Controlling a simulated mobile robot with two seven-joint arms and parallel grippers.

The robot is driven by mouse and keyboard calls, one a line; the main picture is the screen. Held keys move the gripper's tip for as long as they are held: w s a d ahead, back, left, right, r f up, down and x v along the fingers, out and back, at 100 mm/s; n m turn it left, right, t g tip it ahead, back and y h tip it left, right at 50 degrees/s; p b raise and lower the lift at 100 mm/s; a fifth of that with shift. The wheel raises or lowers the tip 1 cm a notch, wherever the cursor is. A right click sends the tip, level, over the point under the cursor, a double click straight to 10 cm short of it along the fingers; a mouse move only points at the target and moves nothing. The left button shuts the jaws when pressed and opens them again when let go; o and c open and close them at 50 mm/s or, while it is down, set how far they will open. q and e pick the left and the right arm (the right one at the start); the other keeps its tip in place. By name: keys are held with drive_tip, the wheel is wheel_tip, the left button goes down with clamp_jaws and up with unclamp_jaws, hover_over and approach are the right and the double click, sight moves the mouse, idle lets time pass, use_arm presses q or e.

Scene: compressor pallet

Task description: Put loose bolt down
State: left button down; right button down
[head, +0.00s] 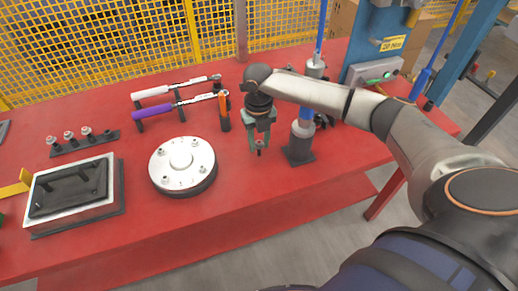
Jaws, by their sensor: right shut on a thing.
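My right gripper (258,143) points down over the red table, between the round metal flange and the grey post stand. It is shut on a small dark bolt (259,151), which shows at the fingertips. The bolt looks upright; I cannot tell whether its lower end touches the table. The round silver flange (181,160), with several bolts or studs around its face, sits on a dark base to the left of the gripper. A dark rack (84,143) with several upright bolts stands at the left. My left gripper is not in view.
Two torque wrenches, one white-handled (152,92) and one purple-handled (154,111), rest behind the flange. An orange-handled tool (224,112) stands beside my right gripper. The grey post stand (300,148) is close on its right. A tray (75,192) with a black part lies left. The red table (235,205) is clear in front.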

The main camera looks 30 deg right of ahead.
drive_tip(key=shift+f, duration=0.4)
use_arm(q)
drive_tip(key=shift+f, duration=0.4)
use_arm(e)
drive_tip(key=shift+r, duration=0.1)
drive_tip(key=c, duration=0.5)
unclamp_jaws()
